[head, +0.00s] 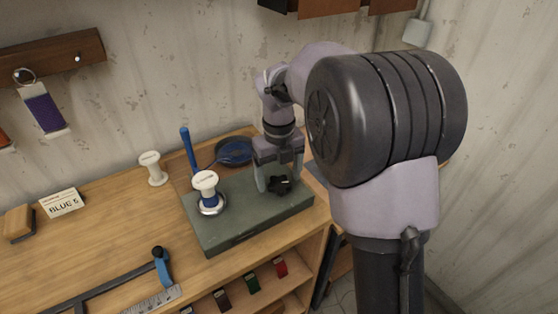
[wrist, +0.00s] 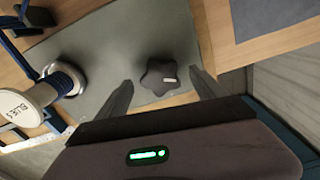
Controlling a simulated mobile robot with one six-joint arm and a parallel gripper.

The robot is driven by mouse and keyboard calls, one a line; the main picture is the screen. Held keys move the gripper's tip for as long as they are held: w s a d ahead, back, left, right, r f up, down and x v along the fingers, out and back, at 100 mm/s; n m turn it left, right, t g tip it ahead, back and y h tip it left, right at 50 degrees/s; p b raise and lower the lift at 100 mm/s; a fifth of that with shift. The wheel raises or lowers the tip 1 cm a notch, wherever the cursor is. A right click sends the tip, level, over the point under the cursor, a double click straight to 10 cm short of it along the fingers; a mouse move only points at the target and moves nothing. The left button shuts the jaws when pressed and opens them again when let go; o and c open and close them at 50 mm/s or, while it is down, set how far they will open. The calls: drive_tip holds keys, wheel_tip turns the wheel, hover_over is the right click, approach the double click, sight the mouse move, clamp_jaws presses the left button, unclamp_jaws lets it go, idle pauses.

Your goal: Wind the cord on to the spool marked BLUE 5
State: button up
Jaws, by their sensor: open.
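A white spool (head: 205,179) stands upright on the left part of a grey-green block (head: 250,228). Its top reads BLUE 5 in the wrist view (wrist: 22,104), and a blue band shows around its core in the head view. A dark star-shaped knob (head: 279,185) sits on the block's right part; it also shows in the wrist view (wrist: 160,75). My gripper (head: 279,178) is open and points down at the knob, with one finger on each side. Gaps show between fingers and knob. Blue cord (head: 236,150) lies coiled in a dark dish (head: 219,162) behind the block.
A blue post (head: 188,150) rises behind the spool. Another white spool (head: 152,169) stands left of it. A BLUE 5 card (head: 62,203), a wooden block (head: 18,222) and a ruler (head: 155,301) lie on the bench. Bare wood lies left of the block.

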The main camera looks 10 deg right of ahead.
sight(279, 183)
wheel_tip(279, 183, up, 17)
drive_tip(key=p, duration=0.6)
drive_tip(key=shift+f, duration=0.2)
